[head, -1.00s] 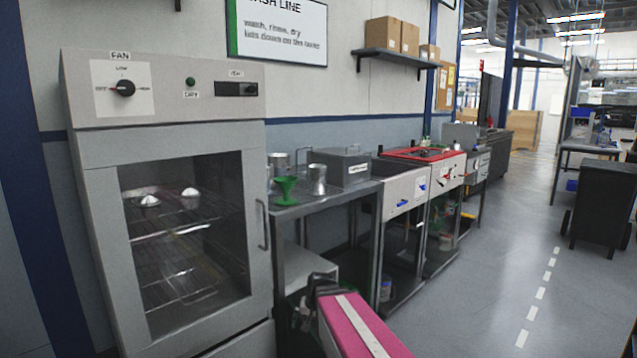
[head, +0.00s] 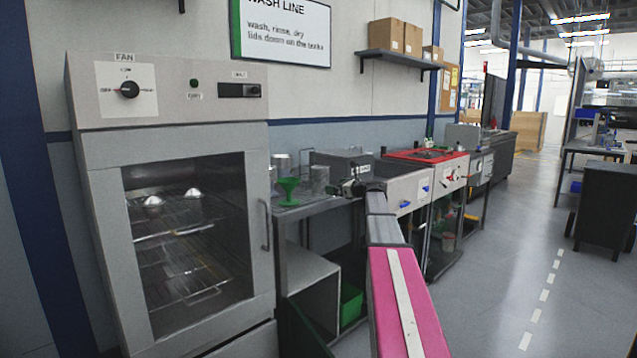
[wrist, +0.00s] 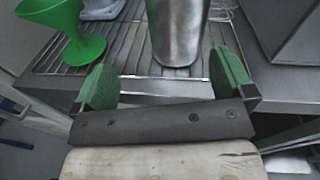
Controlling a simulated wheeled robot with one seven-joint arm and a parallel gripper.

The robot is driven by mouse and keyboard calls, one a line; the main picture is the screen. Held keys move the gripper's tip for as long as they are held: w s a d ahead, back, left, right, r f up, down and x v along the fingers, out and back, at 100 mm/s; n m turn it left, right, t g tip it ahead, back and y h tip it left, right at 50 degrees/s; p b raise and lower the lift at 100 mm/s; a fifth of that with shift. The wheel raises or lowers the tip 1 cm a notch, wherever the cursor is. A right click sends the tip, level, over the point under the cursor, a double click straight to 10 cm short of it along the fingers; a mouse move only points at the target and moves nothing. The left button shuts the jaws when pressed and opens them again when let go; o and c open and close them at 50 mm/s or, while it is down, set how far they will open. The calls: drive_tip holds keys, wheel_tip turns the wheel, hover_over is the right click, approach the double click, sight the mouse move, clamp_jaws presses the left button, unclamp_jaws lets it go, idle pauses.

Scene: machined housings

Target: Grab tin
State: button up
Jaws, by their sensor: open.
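The tin is a plain metal cylinder (wrist: 178,30) standing upright on a wire rack on the steel bench. It also shows in the head view (head: 319,177), right of the green funnel. My gripper (wrist: 165,78) is open, with its green pads apart and nothing between them. The tin stands just ahead of the fingertips, roughly centred on the gap. In the head view my gripper (head: 350,187) is at the bench's front edge, close to the tin. The tin's top is cut off in the wrist view.
A green funnel (wrist: 68,32) stands close left of the tin. A grey box (head: 342,163) is behind and right of it. The drying oven (head: 90,180) stands left of the bench. A sink unit (head: 408,188) is on the right. Open floor lies further right.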

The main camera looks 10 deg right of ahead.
sight(321, 174)
drive_tip(key=shift+m+t, duration=0.5)
drive_tip(key=shift+m, duration=0.3)
drive_tip(key=w+a+r, duration=0.1)
drive_tip(key=w, duration=0.2)
drive_tip(key=w+a+r, duration=0.1)
drive_tip(key=w+a, duration=0.1)
drive_tip(key=w, duration=0.2)
drive_tip(key=w+a+r, duration=0.1)
drive_tip(key=w, duration=0.2)
drive_tip(key=shift+w+a, duration=0.2)
drive_tip(key=shift+a, duration=0.1)
drive_tip(key=c, duration=1.1)
drive_tip(key=shift+r, duration=0.2)
